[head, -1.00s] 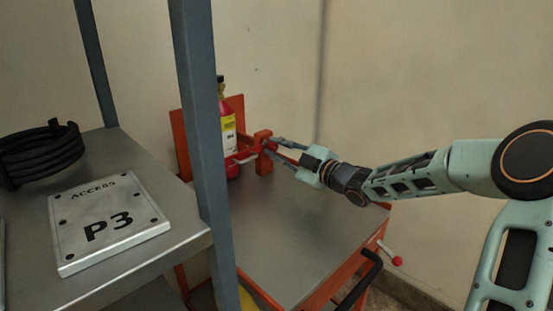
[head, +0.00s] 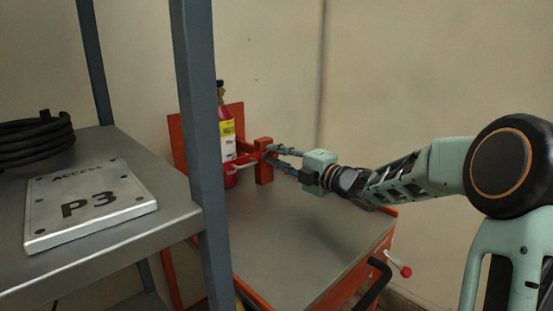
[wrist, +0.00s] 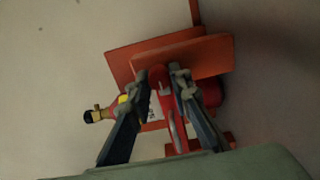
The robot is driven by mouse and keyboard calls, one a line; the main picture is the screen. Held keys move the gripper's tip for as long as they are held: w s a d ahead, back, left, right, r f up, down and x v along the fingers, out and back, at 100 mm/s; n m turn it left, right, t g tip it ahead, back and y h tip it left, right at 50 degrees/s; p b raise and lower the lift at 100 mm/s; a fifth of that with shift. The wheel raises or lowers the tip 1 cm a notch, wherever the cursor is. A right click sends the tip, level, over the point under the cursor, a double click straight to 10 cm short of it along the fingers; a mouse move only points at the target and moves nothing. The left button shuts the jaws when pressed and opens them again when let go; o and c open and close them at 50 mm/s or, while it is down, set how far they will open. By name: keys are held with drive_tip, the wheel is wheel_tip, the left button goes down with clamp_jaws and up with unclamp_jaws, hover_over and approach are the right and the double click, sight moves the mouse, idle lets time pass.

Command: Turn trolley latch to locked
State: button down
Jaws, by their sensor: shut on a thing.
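The trolley (head: 300,255) is orange with a bare grey top. A red bottle (head: 228,145) with a yellow and white label stands upright at its back, against an orange panel. Right of the bottle is an orange post (head: 264,174) with a red latch piece at its top. My gripper (head: 270,153) reaches in from the right at the post's top. In the wrist view, its two fingers (wrist: 161,82) close on the red latch handle (wrist: 168,105) from both sides. The bottle (wrist: 108,108) shows left of the fingers. The fingers partly hide the latch, so its exact angle is unclear.
A grey shelf (head: 160,225) with an upright post (head: 198,130) stands at the left front. It bears a P3 plate (head: 90,205) and a coiled black hose (head: 35,142). A red-knobbed lever (head: 404,271) and black handle (head: 370,285) sit at the trolley's right edge.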

idle(0.4)
drive_tip(key=c, duration=1.8)
unclamp_jaws()
drive_tip(key=shift+o, duration=0.2)
drive_tip(key=v, duration=1.2)
drive_tip(key=shift+r, duration=0.1)
